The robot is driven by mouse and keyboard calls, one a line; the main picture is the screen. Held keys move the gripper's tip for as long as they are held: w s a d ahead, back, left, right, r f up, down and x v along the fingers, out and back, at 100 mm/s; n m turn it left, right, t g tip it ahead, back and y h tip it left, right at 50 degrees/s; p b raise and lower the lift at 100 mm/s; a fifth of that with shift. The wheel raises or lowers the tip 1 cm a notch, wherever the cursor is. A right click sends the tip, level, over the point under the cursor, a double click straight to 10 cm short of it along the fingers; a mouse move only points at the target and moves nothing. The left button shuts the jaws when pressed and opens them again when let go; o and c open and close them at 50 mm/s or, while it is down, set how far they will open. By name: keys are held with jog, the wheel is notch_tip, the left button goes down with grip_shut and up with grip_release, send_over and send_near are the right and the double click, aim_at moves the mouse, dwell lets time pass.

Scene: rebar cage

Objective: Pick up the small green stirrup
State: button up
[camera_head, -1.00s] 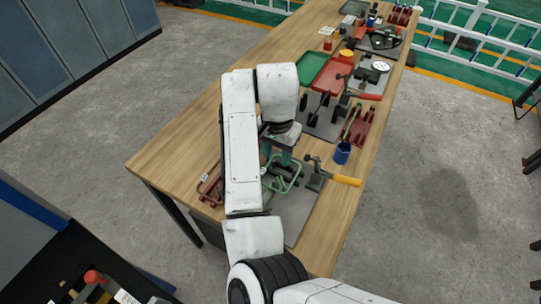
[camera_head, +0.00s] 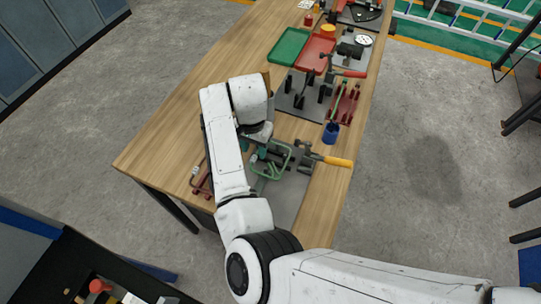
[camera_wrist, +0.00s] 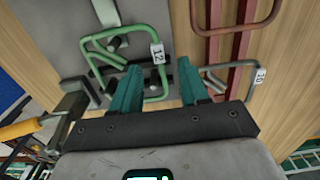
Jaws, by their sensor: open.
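A green stirrup (camera_head: 288,164), a bent wire loop, lies at the grey bending plate (camera_head: 290,197) on the wooden table. In the wrist view the green stirrup (camera_wrist: 94,62) has a white tag marked 12 (camera_wrist: 157,53). My gripper (camera_wrist: 158,74) is open, its teal fingers pointing at the stirrup. The left fingertip overlaps its wire in the picture; the tag shows between the fingertips. I cannot tell whether they touch. In the head view my arm hides most of my gripper.
A grey-green wire with a tag marked 10 (camera_wrist: 260,76) lies right of my fingers. A dark red stirrup (camera_wrist: 243,28) is beyond it. A lever with a yellow handle (camera_head: 338,162) and a blue cup (camera_head: 331,134) stand near. Green (camera_head: 289,47) and red trays (camera_head: 315,54) lie farther back.

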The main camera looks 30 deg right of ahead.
jog(key=shift+f, duration=1.2)
jog(key=shift+c, duration=0.4)
grip_shut()
